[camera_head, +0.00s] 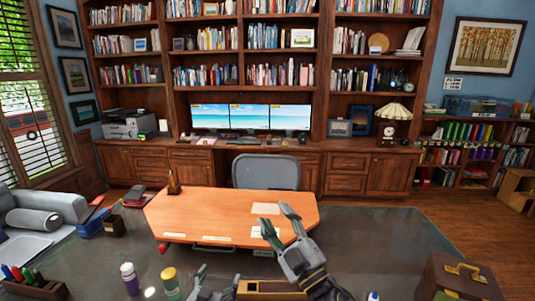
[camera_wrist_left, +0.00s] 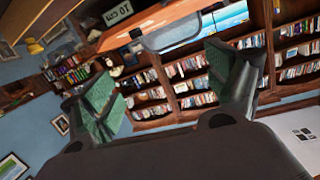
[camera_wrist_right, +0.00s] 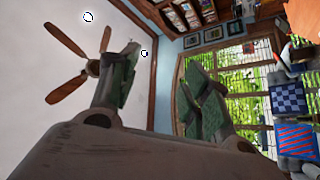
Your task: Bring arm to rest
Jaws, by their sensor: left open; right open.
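My right gripper (camera_head: 280,222) is raised over the near right part of the orange wooden desk top in the head view. Its fingers are spread and nothing is between them. In the right wrist view its green-padded fingers (camera_wrist_right: 160,85) stand apart against the ceiling and windows. My left gripper (camera_head: 216,282) shows only partly at the bottom edge of the head view, beside a small wooden box. In the left wrist view its green-padded fingers (camera_wrist_left: 165,85) are wide apart and empty, with bookcases beyond.
The orange desk top (camera_head: 210,212) sits over a dark glassy table (camera_head: 370,235). A grey chair (camera_head: 266,172) stands behind.

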